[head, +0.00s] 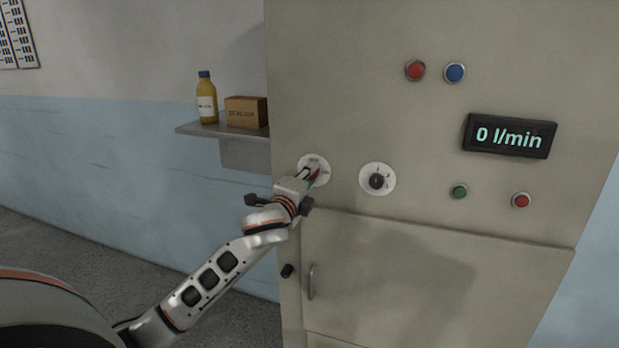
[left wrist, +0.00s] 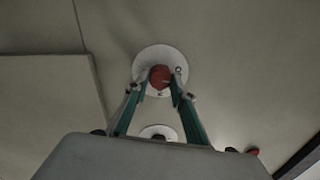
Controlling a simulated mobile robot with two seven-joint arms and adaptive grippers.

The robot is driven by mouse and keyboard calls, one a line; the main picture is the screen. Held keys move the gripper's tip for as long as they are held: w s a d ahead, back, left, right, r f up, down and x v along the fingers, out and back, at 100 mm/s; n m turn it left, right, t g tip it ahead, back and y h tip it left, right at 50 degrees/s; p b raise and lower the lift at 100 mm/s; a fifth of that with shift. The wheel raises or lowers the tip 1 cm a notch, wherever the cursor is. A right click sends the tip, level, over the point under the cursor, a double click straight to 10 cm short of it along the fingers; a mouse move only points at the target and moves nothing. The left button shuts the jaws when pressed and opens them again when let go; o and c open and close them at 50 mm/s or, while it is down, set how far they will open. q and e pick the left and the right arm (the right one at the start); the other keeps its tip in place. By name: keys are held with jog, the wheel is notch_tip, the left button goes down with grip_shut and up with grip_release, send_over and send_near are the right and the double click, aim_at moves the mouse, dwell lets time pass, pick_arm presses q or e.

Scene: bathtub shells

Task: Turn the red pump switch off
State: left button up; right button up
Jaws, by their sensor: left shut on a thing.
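The red pump switch (left wrist: 160,76) is a round red knob on a white disc (head: 309,161) on the front of a beige cabinet. My left gripper (head: 312,176) is at this switch and hides most of it in the head view. In the left wrist view the two green-padded fingers of the left gripper (left wrist: 158,94) are on either side of the red knob, shut on it. The exact turn of the switch and most of the disc's marks cannot be read. My right gripper is not in view.
A black knob (head: 376,181) on a white disc sits just right of the switch. The display (head: 510,136) reads 0 l/min, with red, blue and green buttons around it. A shelf (head: 222,131) with a bottle (head: 206,100) and a box (head: 246,112) is at left.

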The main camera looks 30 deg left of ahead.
pick_arm(q)
jog(key=shift+n, duration=1)
jog(key=o, duration=1.1)
jog(key=shift+s, duration=0.15)
jog(key=v, duration=1.1)
jog(key=shift+s, duration=0.35)
